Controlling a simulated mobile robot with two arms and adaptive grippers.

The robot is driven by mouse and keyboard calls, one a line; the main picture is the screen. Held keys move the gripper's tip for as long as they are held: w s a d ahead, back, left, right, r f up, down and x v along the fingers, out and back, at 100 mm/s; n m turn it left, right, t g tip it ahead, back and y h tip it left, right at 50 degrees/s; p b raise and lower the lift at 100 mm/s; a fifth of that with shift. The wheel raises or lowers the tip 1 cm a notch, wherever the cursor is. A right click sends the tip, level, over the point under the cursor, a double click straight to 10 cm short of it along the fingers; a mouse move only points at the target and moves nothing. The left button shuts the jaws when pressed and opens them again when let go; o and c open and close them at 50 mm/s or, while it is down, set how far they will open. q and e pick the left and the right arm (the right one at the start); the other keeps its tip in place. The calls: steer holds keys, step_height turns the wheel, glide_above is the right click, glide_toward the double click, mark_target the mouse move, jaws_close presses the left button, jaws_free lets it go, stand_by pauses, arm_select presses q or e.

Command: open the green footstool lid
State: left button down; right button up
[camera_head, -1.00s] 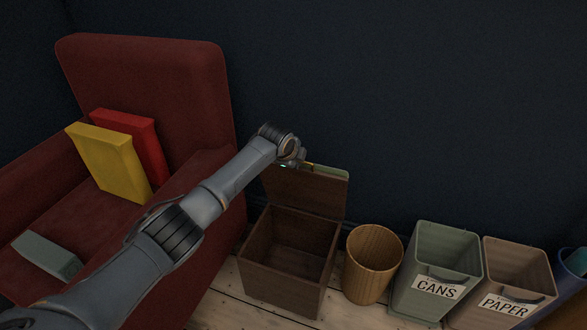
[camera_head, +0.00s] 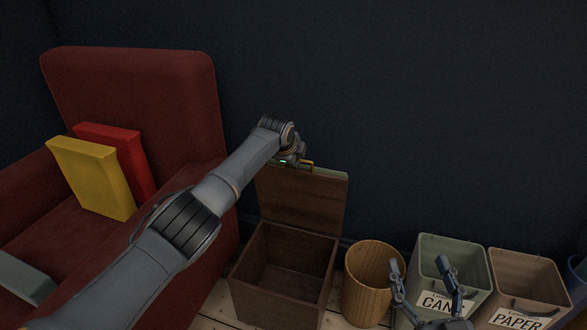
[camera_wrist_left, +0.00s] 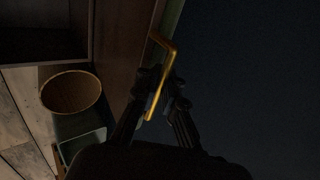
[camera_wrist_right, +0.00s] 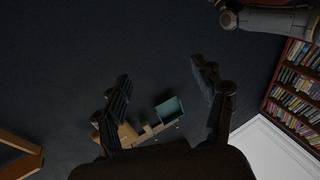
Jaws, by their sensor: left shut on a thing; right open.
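The footstool is a brown wooden box (camera_head: 268,303) with a hollow, empty-looking inside. Its lid (camera_head: 305,205) stands raised, about upright, at the back of the box. A strip of green shows along the lid's top edge. My left gripper (camera_head: 301,163) is at the lid's top edge. In the left wrist view its fingers (camera_wrist_left: 158,84) are shut on the lid's gold handle (camera_wrist_left: 166,58). My right gripper (camera_head: 419,265) is open and empty, in front of the bins to the right of the footstool; its spread fingers also show in the right wrist view (camera_wrist_right: 160,78).
A red armchair (camera_head: 140,80) with a yellow book (camera_head: 92,178), a red book (camera_head: 128,155) and a grey-green block (camera_head: 22,279) stands left of the footstool. A wicker basket (camera_head: 366,288), a green cans bin (camera_head: 431,253) and a brown paper bin (camera_head: 518,270) stand right.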

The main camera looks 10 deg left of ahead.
arm_select(q)
steer(key=shift+w+r+b, duration=0.25)
steer(key=shift+w+b, duration=0.25)
steer(key=shift+w, duration=0.05)
arm_select(e)
step_height(320, 180, up, 6)
steer(key=s+t+y, duration=0.1)
steer(key=s+t, duration=0.1)
steer(key=t, duration=0.2)
steer(key=shift+a+r, duration=0.25)
steer(key=shift+s, duration=0.1)
arm_select(q)
steer(key=shift+w, duration=0.1)
steer(key=c, duration=1.5)
jaws_free()
steer(key=shift+f, duration=0.1)
steer(key=shift+s, duration=0.2)
steer(key=shift+v, duration=6)
